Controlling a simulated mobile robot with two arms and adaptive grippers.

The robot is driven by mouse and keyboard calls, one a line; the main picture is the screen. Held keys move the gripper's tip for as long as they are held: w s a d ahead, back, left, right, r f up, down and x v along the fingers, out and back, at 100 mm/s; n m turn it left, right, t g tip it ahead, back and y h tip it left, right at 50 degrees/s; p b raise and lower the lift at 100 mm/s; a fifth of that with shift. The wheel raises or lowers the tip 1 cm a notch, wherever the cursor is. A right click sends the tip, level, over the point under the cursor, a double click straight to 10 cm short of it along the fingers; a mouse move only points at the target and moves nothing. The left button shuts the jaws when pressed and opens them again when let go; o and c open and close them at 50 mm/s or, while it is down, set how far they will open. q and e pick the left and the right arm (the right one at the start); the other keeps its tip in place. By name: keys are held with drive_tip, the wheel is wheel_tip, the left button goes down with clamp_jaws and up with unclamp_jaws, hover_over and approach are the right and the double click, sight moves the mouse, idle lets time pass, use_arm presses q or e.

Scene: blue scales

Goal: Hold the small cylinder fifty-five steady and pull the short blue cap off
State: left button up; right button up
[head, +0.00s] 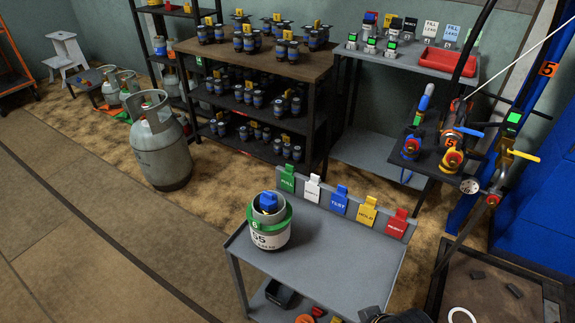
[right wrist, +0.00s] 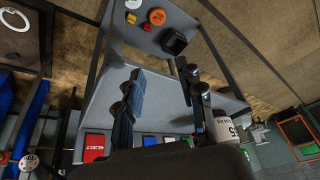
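The small cylinder fifty-five (head: 270,240) stands upright on the grey cart top. It is off-white with a green collar (head: 287,216) and black lettering. The short blue cap (head: 268,203) sits at its top, inside the collar. In the right wrist view, part of the cylinder (right wrist: 222,128) shows beside the right-hand finger, outside the jaws. My right gripper (right wrist: 160,72) is open, with its fingers apart and only the cart's surface visible between them. In the head view only a dark part of it shows at the bottom edge. My left gripper is not in view.
The grey cart (head: 345,255) has coloured tags along its back edge, including a red reject tag (head: 397,223). Its top right of the cylinder is clear. A black box (head: 280,292) lies on its lower shelf. A large grey cylinder (head: 160,145) stands on the floor behind.

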drive_tip(key=w+a+r+n+y, duration=0.2)
drive_tip(key=w+a+r+n, duration=0.1)
drive_tip(key=w+a+r, duration=0.5)
drive_tip(key=w+a+r+n+y, duration=0.25)
drive_tip(key=w+a+r, duration=0.2)
drive_tip(key=w, duration=0.55)
use_arm(q)
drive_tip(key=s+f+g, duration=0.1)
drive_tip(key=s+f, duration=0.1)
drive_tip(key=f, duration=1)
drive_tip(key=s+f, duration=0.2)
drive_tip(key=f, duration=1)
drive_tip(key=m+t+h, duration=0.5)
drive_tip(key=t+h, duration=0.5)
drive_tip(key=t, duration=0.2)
approach(264, 211)
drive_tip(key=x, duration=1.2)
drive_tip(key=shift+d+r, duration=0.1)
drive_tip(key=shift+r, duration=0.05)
use_arm(e)
drive_tip(key=w+r+n, duration=0.1)
drive_tip(key=w+r, duration=0.3)
drive_tip(key=r, duration=0.3)
drive_tip(key=w+r+n+h, duration=0.1)
drive_tip(key=w+r, duration=0.3)
drive_tip(key=r, duration=0.3)
drive_tip(key=shift+w+d+r+g, duration=0.15)
drive_tip(key=shift+w+r+g, duration=0.15)
drive_tip(key=shift+w, duration=0.1)
